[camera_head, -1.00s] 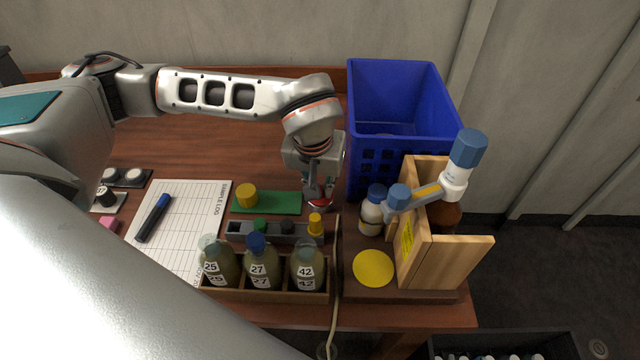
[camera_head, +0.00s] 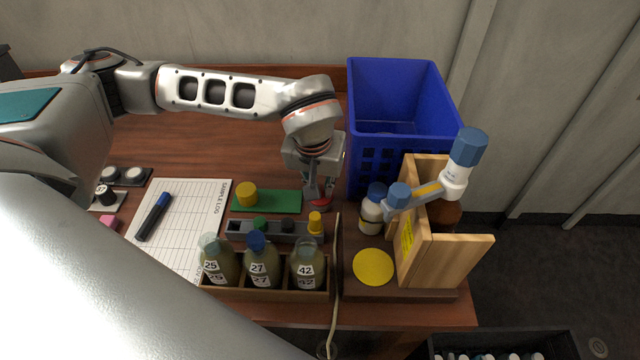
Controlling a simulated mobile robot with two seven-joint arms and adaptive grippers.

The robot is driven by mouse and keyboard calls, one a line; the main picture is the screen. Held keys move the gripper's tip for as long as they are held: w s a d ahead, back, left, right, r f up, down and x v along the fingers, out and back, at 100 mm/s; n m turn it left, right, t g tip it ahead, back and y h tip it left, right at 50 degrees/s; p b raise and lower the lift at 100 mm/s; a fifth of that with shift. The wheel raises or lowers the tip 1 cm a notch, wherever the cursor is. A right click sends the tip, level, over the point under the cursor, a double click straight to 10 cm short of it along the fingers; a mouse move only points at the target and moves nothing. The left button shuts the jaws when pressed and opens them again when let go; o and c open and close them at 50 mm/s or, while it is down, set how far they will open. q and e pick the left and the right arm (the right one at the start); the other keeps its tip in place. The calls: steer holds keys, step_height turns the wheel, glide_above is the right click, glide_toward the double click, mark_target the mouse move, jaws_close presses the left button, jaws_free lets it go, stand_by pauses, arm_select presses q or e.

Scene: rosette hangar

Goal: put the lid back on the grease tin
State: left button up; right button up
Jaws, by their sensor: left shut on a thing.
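My left gripper (camera_head: 319,190) points down at the table just left of the blue basket. It is shut on a small red thing (camera_head: 321,205), which looks like the lid; its fingers hide much of it. I cannot make out the grease tin; it may be hidden under or behind the gripper. From this view I cannot tell whether the red thing touches anything below it. My right gripper is not in view.
A green block (camera_head: 278,202) with a yellow knob and a grey rack (camera_head: 236,229) lie close left of the gripper. Numbered bottles stand in a wooden tray (camera_head: 300,294) in front. The blue basket (camera_head: 438,112) and a wooden stand (camera_head: 462,262) with a yellow disc (camera_head: 373,267) are right.

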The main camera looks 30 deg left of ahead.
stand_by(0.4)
arm_select(q)
steer(key=o, duration=0.8)
steer(key=o, duration=0.5)
steer(key=shift+r, duration=0.1)
steer(key=shift+r+p, duration=1.2)
steer(key=shift+r, duration=0.35)
steer(key=shift+r+p, duration=1.3)
steer(key=shift+r, duration=0.6)
